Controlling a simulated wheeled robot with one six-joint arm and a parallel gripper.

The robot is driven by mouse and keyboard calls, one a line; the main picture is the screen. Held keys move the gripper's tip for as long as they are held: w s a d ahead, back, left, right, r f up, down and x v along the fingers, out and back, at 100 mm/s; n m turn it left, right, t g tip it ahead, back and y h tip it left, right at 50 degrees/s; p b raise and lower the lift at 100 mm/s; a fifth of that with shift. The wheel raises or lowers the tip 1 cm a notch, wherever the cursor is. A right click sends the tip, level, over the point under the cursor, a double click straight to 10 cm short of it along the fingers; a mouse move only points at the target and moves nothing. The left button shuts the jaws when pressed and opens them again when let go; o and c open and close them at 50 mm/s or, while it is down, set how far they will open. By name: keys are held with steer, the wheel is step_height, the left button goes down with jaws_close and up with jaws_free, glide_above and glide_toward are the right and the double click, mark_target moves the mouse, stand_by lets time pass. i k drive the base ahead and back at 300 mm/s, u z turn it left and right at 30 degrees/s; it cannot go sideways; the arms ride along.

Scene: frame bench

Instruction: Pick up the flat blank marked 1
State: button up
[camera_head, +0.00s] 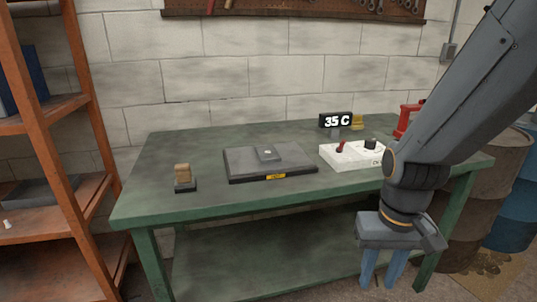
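A small flat grey piece (268,154) with a pale spot on top lies on a dark flat plate (238,171) on the green bench (160,208). It may be the flat blank, but no number 1 is readable on it. The dark plate has a yellow label (289,176) on its front edge. My gripper (381,283) hangs in front of the bench's front edge at the right, well apart from the grey piece. Its two blue fingers point down with a gap between them, and nothing shows in the gap.
A brown block on a dark base (184,178) stands left on the bench. An orange shelf (65,190) stands left, barrels right.

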mark_target(266, 154)
steer(key=u, duration=1.85)
steer(key=i, duration=0.95)
steer(key=z, duration=2.9)
